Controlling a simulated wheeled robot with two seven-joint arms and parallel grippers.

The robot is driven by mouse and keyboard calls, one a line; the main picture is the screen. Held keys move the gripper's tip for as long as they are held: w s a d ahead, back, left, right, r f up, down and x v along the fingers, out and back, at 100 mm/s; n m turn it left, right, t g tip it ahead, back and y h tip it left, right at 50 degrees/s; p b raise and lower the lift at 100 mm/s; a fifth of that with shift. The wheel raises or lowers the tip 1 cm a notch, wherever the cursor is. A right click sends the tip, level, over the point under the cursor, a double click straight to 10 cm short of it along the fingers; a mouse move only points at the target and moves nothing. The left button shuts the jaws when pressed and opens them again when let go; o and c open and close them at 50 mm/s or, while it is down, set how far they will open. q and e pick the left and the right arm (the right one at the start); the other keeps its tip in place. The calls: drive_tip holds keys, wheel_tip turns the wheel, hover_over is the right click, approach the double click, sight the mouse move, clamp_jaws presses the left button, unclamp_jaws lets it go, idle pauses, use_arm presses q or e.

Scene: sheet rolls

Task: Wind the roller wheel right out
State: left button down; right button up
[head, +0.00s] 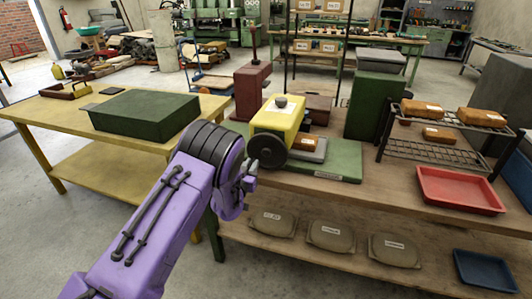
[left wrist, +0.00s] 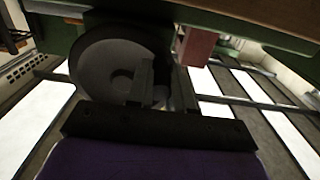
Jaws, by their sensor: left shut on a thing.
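The roller wheel (head: 267,150) is a dark round disc on the front left side of a yellow machine block (head: 279,117). The block stands on a green base plate (head: 335,162) on the wooden bench. My left gripper (head: 250,176) is at the wheel's lower left edge, shut on it; the exact contact is hard to see. In the left wrist view the wheel (left wrist: 100,72) is a large grey disc behind my dark fingers, which cover its right part. My right gripper is in neither view.
A dark red block (head: 251,90) and a dark green block (head: 372,105) stand behind the machine. A wire rack (head: 435,152) with orange packets and a red tray (head: 459,190) are to the right. A yellow table (head: 50,112) with a green box (head: 145,114) is left.

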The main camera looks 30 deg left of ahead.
sight(251, 144)
use_arm(q)
drive_tip(key=shift+s+a+r, duration=0.1)
drive_tip(key=shift+a+r, duration=0.25)
drive_tip(key=shift+r, duration=0.15)
drive_tip(key=shift+s+a+r+p, duration=0.1)
drive_tip(key=shift+a+r+p, duration=0.1)
drive_tip(key=shift+r+p, duration=0.25)
drive_tip(key=shift+s+a+r+p, duration=0.1)
drive_tip(key=shift+a+r+p, duration=0.05)
drive_tip(key=shift+r+p, duration=0.25)
wheel_tip(251, 144, up, 4)
drive_tip(key=p, duration=0.3)
drive_tip(key=c, duration=0.6)
unclamp_jaws()
drive_tip(key=shift+s+a, duration=0.1)
drive_tip(key=shift+a, duration=0.05)
drive_tip(key=o, duration=0.6)
drive_tip(key=shift+d+f, duration=0.1)
drive_tip(key=shift+d, duration=0.2)
drive_tip(key=shift+a, duration=0.1)
